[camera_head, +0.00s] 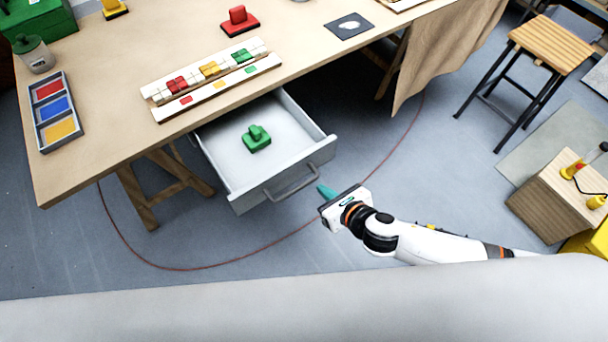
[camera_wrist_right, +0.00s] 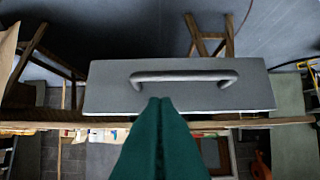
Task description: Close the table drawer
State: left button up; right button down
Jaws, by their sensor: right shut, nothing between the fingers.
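The table drawer (camera_head: 216,151) is pulled out from under the table, white inside with a grey front. A green block with a knob (camera_head: 256,138) lies in it. The drawer's grey bar handle (camera_head: 292,184) is on its front; the handle also shows in the right wrist view (camera_wrist_right: 184,77). My right gripper (camera_head: 322,188) is shut and empty, just to the right of the handle in the head view. In the right wrist view its green fingers (camera_wrist_right: 159,100) point at the drawer front (camera_wrist_right: 250,95), near the handle; whether they touch is unclear. My left gripper is not in view.
The wooden table (camera_head: 110,140) carries a mosaic strip (camera_head: 205,70), a tray of coloured tiles (camera_head: 57,108) and a red stamp-like block (camera_head: 240,20). A trestle leg (camera_head: 135,195) stands left of the drawer. A stool (camera_head: 550,42) and a wooden crate (camera_head: 555,185) stand at right.

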aim_at(297, 171)
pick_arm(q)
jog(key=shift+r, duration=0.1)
pick_arm(e)
jog(key=x, duration=0.9)
jog(key=shift+w+a+f, duration=0.1)
jog(key=shift+w+a, duration=0.2)
jog(key=shift+w, duration=0.1)
